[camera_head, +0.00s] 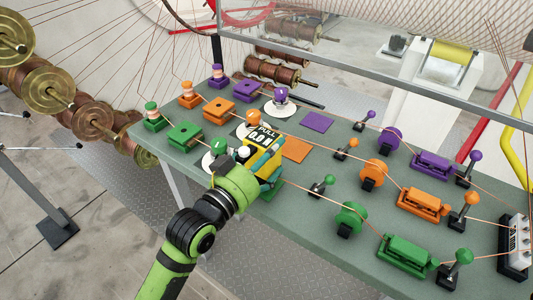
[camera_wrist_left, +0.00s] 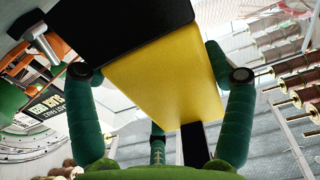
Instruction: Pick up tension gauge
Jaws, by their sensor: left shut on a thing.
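The tension gauge (camera_head: 262,140) is a yellow and black box with a display on its upper side that reads "PULL" above some digits. My left gripper (camera_head: 264,163) is shut around it, over the left part of the green table. In the left wrist view the gauge's plain yellow and black body (camera_wrist_left: 165,75) fills the middle, with a dark green finger on each side. I cannot tell whether the gauge touches the table. It hides part of the table and of the white discs behind it. My right gripper is not in view.
The green table (camera_head: 300,215) carries rows of green, orange (camera_head: 220,110) and purple parts with wires strung between them. A green wheel (camera_head: 350,217) and a small green-topped lever (camera_head: 320,186) stand right of the gauge. Brass-ended spools (camera_head: 92,115) are at the left.

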